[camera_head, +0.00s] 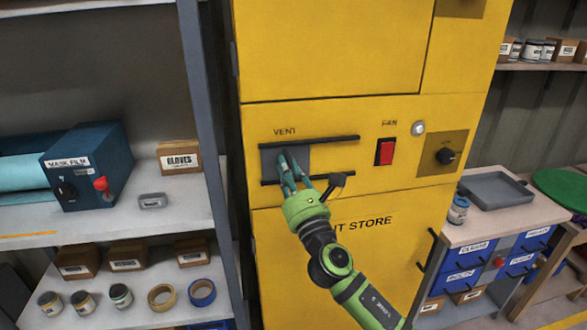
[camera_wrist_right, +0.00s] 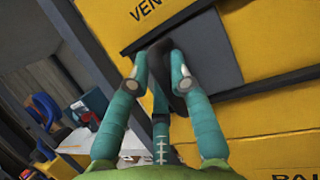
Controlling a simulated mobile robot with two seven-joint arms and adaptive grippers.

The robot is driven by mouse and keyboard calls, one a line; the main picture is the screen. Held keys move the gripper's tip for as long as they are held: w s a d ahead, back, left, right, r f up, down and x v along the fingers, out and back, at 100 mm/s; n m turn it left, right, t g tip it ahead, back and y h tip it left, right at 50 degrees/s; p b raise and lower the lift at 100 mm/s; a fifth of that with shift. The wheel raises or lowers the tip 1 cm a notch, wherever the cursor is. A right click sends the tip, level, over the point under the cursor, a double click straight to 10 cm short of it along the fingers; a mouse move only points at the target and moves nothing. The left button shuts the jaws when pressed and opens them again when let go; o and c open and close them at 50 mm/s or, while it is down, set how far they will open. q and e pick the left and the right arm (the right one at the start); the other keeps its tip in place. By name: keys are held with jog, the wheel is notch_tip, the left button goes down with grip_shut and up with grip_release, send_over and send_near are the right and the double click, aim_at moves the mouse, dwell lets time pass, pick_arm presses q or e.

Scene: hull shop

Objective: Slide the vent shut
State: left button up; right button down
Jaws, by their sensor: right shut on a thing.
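The vent is a dark grey sliding plate (camera_head: 302,155) between two black horizontal rails (camera_head: 330,140) on the yellow cabinet, under the word VENT. The plate sits at the left part of the rails; the strip between the rails to its right is yellow. In the right wrist view the plate (camera_wrist_right: 212,50) lies just beyond the fingers. My right gripper (camera_head: 289,162), green with teal fingers, is in front of the plate. In the right wrist view my right gripper (camera_wrist_right: 160,72) is shut on a dark handle (camera_wrist_right: 160,52) on the plate, partly hidden by the fingers. My left gripper is not in view.
A red fan switch (camera_head: 385,151), a small round light (camera_head: 418,128) and a black knob (camera_head: 445,156) are right of the vent. A shelf unit (camera_head: 205,110) with a blue mask film box (camera_head: 88,165) stands left. A workbench (camera_head: 510,222) stands right.

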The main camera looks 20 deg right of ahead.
jog(key=c, duration=1.1)
grip_release()
jog(key=shift+a, duration=0.25)
jog(key=shift+w+a, duration=0.1)
jog(key=shift+a, duration=0.05)
jog(key=shift+s+f, duration=0.15)
jog(key=shift+s, duration=0.15)
jog(key=v, duration=1.1)
jog(key=shift+s, duration=0.25)
